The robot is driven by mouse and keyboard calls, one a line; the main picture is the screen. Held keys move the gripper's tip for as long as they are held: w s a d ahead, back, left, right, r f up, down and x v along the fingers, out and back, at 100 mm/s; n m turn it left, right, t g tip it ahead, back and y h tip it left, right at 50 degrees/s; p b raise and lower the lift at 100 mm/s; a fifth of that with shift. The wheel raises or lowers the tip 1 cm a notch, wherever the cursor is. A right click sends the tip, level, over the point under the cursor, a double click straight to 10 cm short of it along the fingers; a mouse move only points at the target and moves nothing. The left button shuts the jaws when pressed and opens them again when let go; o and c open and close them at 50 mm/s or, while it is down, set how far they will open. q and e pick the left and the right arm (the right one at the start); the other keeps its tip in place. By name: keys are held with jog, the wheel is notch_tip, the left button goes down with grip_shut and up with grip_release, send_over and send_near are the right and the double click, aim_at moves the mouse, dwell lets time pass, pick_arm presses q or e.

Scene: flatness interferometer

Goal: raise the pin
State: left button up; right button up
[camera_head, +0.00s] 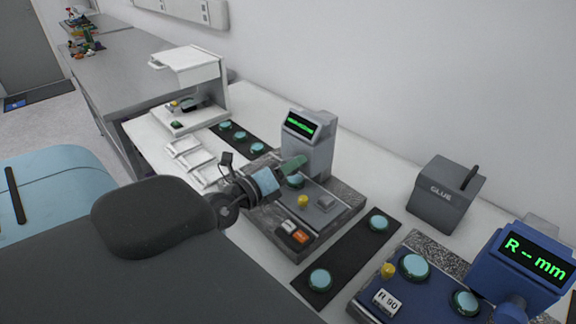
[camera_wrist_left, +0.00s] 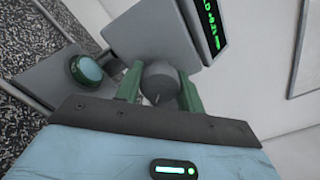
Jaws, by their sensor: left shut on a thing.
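The grey instrument (camera_head: 318,155) with a green-lit display stands on a speckled stone base in the head view. My left gripper (camera_head: 295,164) reaches in from the left with its green fingers at the front of this instrument. In the left wrist view the left gripper's fingers (camera_wrist_left: 158,92) are shut on a rounded dark grey piece (camera_wrist_left: 160,80) under the instrument's head. I take this piece for the pin; its lower end is hidden. A teal disc in a green ring (camera_wrist_left: 88,68) sits beside the fingers on a grey plate. My right gripper is not in view.
A yellow knob (camera_head: 303,201) and orange button (camera_head: 300,237) sit on the instrument's base. A blue instrument (camera_head: 520,265) is at right, a grey GLUE box (camera_head: 445,193) behind. Black mats with teal discs (camera_head: 379,223) and a white machine (camera_head: 192,68) flank the base.

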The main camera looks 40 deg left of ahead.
pick_arm(q)
jog(key=m, duration=0.4)
jog(key=shift+m, duration=0.4)
jog(key=m, duration=0.4)
jog(key=shift+m, duration=0.3)
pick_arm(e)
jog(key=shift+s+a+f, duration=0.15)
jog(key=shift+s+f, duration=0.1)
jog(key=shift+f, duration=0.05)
pick_arm(q)
jog(key=shift+b, duration=0.3)
jog(key=o, duration=1)
jog(key=s, duration=0.2)
jog(key=s+b, duration=0.1)
jog(key=s, duration=0.4)
jog(key=shift+s+a+b, duration=0.35)
jog(key=shift+s+b, duration=0.05)
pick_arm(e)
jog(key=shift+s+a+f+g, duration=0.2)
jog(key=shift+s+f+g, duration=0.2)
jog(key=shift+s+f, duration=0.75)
